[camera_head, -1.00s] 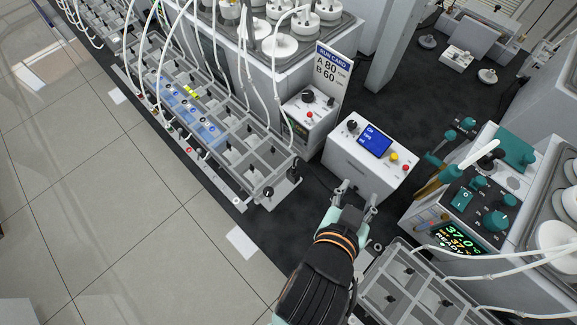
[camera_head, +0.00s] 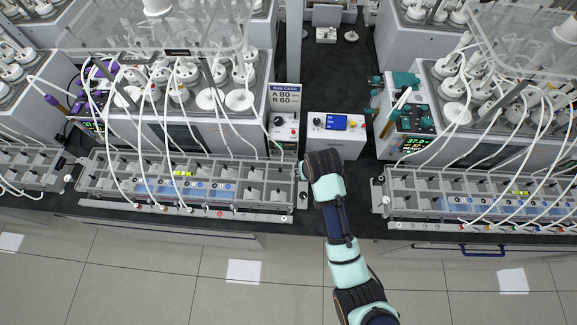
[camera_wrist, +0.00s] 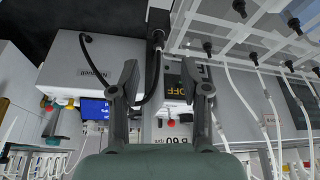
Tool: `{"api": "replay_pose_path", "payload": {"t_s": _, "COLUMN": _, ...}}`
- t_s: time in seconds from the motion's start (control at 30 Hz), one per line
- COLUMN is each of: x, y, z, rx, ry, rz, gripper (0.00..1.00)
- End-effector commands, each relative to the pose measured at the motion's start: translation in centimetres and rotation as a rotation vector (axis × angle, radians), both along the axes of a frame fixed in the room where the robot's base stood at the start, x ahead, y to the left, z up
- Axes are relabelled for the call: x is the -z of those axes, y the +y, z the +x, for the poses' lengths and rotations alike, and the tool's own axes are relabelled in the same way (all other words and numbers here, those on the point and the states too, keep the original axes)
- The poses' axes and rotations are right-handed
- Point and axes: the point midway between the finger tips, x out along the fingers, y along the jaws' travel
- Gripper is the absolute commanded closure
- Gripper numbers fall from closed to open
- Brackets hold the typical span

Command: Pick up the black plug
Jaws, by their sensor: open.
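My gripper (camera_wrist: 163,72) shows in the wrist view with its two fingers apart and nothing held between them. A black plug-like connector (camera_wrist: 157,39) on a black cable (camera_wrist: 150,85) is beyond the fingertips, near the top middle; a gap seems to remain between it and the fingers. Several other small black plugs (camera_wrist: 208,47) sit along the pale rack at upper right, so I cannot tell for certain which one is the named plug. In the head view my dark wrist (camera_head: 322,162) is at the rack's right end and hides the fingers and any plug beneath.
A white box with a blue screen (camera_head: 336,122) stands just behind my wrist. Left is a grey rack (camera_head: 120,185) with thin white hoses; another rack (camera_head: 390,205) is right. The black bench strip between the racks is fairly clear.

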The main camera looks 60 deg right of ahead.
Motion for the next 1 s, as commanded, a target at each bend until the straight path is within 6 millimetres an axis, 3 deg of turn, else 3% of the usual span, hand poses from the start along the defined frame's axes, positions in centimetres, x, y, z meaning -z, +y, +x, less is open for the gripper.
{"api": "replay_pose_path", "payload": {"t_s": 0.1, "x": 1.5, "y": -0.4, "z": 0.4, "rx": -0.001, "ry": 0.0, "rz": 0.0, "gripper": 0.54}}
{"api": "replay_pose_path", "payload": {"t_s": 0.27, "x": 2.2, "y": -0.8, "z": 0.6, "rx": -0.001, "ry": -0.001, "rz": 0.0, "gripper": 0.54}}
{"api": "replay_pose_path", "payload": {"t_s": 0.5, "x": 5.8, "y": -2.3, "z": 1.5, "rx": -0.002, "ry": -0.001, "rz": -0.001, "gripper": 0.54}}
{"api": "replay_pose_path", "payload": {"t_s": 0.77, "x": 6.3, "y": -2.4, "z": 1.7, "rx": -0.002, "ry": -0.002, "rz": -0.002, "gripper": 0.54}}
{"api": "replay_pose_path", "payload": {"t_s": 1.0, "x": 6.3, "y": -2.4, "z": 1.7, "rx": -0.002, "ry": -0.002, "rz": -0.002, "gripper": 0.9}}
